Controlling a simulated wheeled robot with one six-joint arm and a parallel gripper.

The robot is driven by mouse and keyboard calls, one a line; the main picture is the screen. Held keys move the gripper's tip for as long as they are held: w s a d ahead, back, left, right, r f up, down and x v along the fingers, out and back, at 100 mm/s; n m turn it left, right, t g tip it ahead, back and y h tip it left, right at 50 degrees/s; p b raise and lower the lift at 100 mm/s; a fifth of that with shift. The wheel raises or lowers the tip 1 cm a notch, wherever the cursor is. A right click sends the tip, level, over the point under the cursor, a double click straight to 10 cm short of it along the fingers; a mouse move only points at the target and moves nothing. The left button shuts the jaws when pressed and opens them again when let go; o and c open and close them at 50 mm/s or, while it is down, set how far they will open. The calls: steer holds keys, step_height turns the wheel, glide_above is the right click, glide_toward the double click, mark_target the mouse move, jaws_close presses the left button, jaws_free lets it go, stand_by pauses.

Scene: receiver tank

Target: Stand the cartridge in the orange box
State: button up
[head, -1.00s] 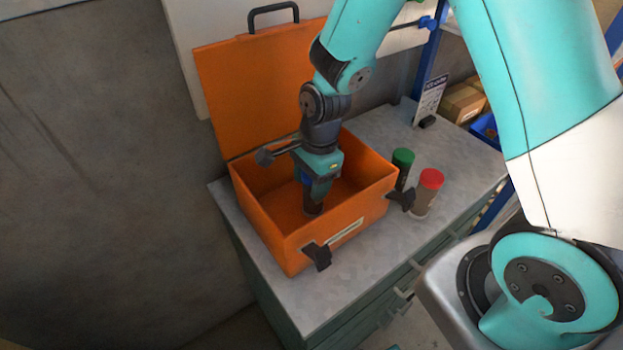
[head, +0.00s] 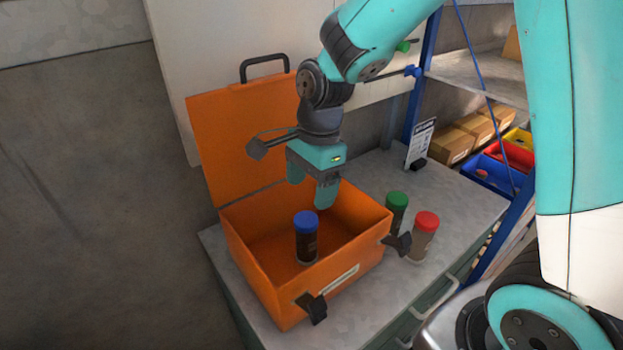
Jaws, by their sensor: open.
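The cartridge (head: 306,240), a dark cylinder with a blue cap, stands upright inside the open orange box (head: 262,284), near its front wall. The box's lid is raised at the back. My gripper (head: 311,192) is open and empty above the box, behind and above the cartridge, apart from it. Its two teal fingers point down, with the tips near the level of the box rim.
A green-capped cylinder (head: 396,212) and a red-capped cylinder (head: 423,238) stand on the grey bench (head: 455,197) right of the box. Black latches stick out from the box's front. A small sign (head: 420,143) and shelves with bins are at the back right.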

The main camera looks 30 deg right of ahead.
steer(key=shift+d+r, duration=0.1)
steer(key=shift+r, duration=0.8)
steer(key=s+a+r+n+y, duration=0.1)
steer(key=s+a+r+n, duration=0.2)
steer(key=s+n, duration=0.6)
steer(key=s+a+r+n+y, duration=0.1)
steer(key=s+a+r+n, duration=0.2)
steer(key=s+n, duration=0.5)
steer(key=r+n, duration=0.1)
steer(key=n, duration=0.5)
steer(key=shift+s+r, duration=0.35)
steer(key=shift+s, duration=0.05)
